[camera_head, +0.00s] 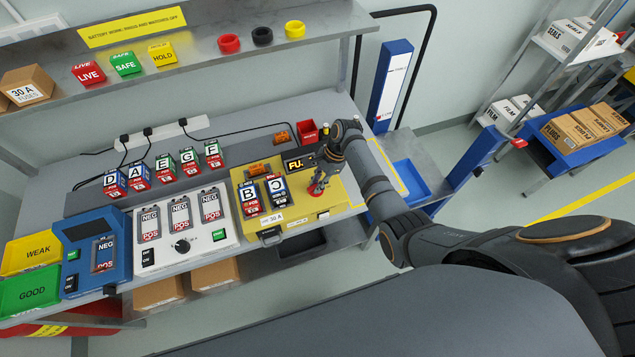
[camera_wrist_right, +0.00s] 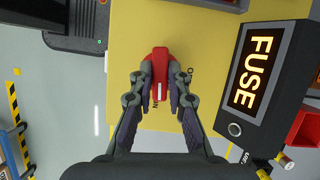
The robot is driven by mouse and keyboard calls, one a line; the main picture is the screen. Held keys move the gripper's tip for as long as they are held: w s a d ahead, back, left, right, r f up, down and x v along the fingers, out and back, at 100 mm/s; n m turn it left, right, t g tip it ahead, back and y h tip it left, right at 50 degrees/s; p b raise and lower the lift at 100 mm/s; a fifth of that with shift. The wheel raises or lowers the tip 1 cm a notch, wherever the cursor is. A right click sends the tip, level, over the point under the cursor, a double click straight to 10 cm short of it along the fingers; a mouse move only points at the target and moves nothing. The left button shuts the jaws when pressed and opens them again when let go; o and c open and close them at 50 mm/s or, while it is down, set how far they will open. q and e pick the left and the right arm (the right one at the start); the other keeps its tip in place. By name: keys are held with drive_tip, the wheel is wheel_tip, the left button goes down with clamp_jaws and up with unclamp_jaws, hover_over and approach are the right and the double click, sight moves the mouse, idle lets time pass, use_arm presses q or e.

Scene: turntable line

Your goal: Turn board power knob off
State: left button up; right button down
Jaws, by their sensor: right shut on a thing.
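The board power knob (camera_wrist_right: 159,62) is red with a white pointer line and sits on the yellow board (camera_wrist_right: 120,40) in the right wrist view. Its red base (camera_head: 315,194) shows in the head view at the board's right part. My right gripper (camera_wrist_right: 159,78) has its fingers on both sides of the knob, closed on it. It also shows in the head view (camera_head: 319,182), reaching down from above. Lettering beside the knob is partly hidden by the fingers. In the wrist view the pointer line runs toward the bottom of the picture. My left gripper is not in view.
A black box with a lit FUSE display (camera_wrist_right: 253,72) stands close beside the gripper. Batteries B (camera_head: 249,198) and C (camera_head: 276,190) sit left of the knob. A white charger panel (camera_head: 216,233) is farther left. A red bin (camera_head: 306,131) stands behind.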

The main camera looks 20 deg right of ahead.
drive_tip(key=n, duration=0.1)
drive_tip(key=n+g, duration=0.1)
drive_tip(key=n, duration=0.1)
drive_tip(key=shift+w+a+r, duration=0.1)
drive_tip(key=shift+w+r, duration=0.1)
drive_tip(key=shift+w, duration=0.1)
drive_tip(key=n, duration=0.2)
drive_tip(key=n+g+h+b, duration=0.1)
drive_tip(key=n, duration=0.2)
drive_tip(key=shift+w+g, duration=0.1)
drive_tip(key=shift+g, duration=0.2)
drive_tip(key=n+h, duration=0.1)
drive_tip(key=n, duration=0.1)
drive_tip(key=n+g+h+b, duration=0.1)
drive_tip(key=n, duration=0.1)
drive_tip(key=shift+w+a, duration=0.1)
drive_tip(key=shift+a, duration=0.05)
drive_tip(key=shift+n+h, duration=0.7)
drive_tip(key=shift+n, duration=1.5)
drive_tip(key=shift+r, duration=0.1)
drive_tip(key=c, duration=1.4)
unclamp_jaws()
drive_tip(key=shift+o, duration=0.5)
